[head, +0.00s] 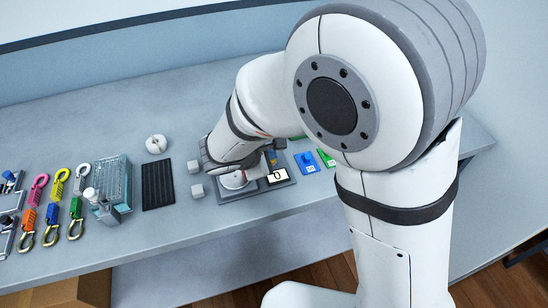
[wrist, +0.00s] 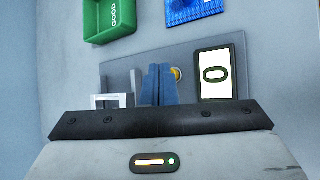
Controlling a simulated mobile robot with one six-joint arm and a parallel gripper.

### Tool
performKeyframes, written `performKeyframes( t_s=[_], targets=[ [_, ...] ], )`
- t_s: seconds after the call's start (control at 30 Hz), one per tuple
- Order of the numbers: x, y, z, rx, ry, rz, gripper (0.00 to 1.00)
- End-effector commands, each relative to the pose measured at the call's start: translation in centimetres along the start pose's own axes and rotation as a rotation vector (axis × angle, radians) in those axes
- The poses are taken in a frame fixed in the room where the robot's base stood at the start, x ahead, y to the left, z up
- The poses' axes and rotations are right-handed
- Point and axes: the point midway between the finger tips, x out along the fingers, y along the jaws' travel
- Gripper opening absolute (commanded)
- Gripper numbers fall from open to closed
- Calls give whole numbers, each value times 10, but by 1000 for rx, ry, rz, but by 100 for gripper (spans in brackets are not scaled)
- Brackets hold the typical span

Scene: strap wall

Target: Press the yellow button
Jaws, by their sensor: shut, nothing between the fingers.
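The yellow button (wrist: 177,74) shows in the wrist view as a small round edge just right of my fingertips, partly hidden behind them. It sits on a grey panel (wrist: 190,55), left of a white display (wrist: 212,74) reading 0. My gripper (wrist: 158,72) is shut and empty, its blue fingers over the panel beside the button. I cannot tell whether they touch it. In the head view, my wrist covers much of the panel, and the display (head: 278,177) shows at its right; I cannot make out the button there.
A green bin marked GOOD (wrist: 111,18) and a blue tray (wrist: 194,7) lie beyond the panel. A clear rack (head: 112,172) and several coloured straps with hooks (head: 53,213) stand farther left.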

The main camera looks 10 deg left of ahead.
Motion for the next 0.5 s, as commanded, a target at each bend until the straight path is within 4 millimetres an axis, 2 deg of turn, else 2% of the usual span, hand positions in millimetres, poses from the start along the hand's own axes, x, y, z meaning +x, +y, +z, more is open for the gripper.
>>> performKeyframes(
  t_s=[0.2, 0.5],
  targets=[
    [-9, 6, 6, 1, 0, 0, 0],
    [-8, 6, 6, 1, 0, 0, 0]
  ],
)
